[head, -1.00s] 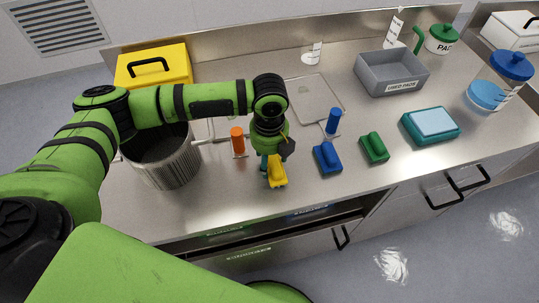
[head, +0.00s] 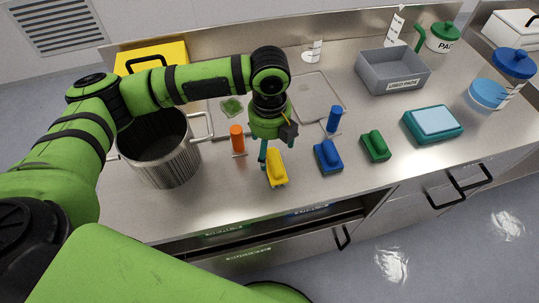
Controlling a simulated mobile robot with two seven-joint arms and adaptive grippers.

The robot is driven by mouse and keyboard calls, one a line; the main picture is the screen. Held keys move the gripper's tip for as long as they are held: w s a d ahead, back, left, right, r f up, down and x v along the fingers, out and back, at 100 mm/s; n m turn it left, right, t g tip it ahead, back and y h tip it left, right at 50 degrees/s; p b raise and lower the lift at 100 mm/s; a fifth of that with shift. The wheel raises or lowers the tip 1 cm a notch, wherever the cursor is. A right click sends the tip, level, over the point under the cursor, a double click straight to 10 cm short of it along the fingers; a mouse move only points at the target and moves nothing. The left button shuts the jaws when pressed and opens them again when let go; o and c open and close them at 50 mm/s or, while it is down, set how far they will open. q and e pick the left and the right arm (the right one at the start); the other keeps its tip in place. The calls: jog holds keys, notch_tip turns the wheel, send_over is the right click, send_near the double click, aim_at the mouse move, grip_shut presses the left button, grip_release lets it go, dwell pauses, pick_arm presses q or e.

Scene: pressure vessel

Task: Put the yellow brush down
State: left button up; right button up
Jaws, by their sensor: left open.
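The yellow brush (head: 277,170) lies on the steel counter near its front edge, left of the blue brush (head: 328,157). My left gripper (head: 276,149) is directly above and just behind the yellow brush. Its teal fingers are apart, and it is not holding the brush. The gripper body hides part of the counter behind the brush. My right gripper does not show.
A steel pot (head: 163,156) stands at left, with an orange-handled tool (head: 238,139) beside it. A green brush (head: 376,146), blue-handled tool (head: 333,120), teal tray (head: 433,133) and grey bin (head: 391,78) are to the right. The front counter strip is clear.

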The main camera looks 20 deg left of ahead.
aim_at(270, 157)
pick_arm(q)
notch_tip(270, 157, up, 7)
jog(key=b, duration=0.1)
jog(key=shift+r, duration=0.2)
dwell(0.5)
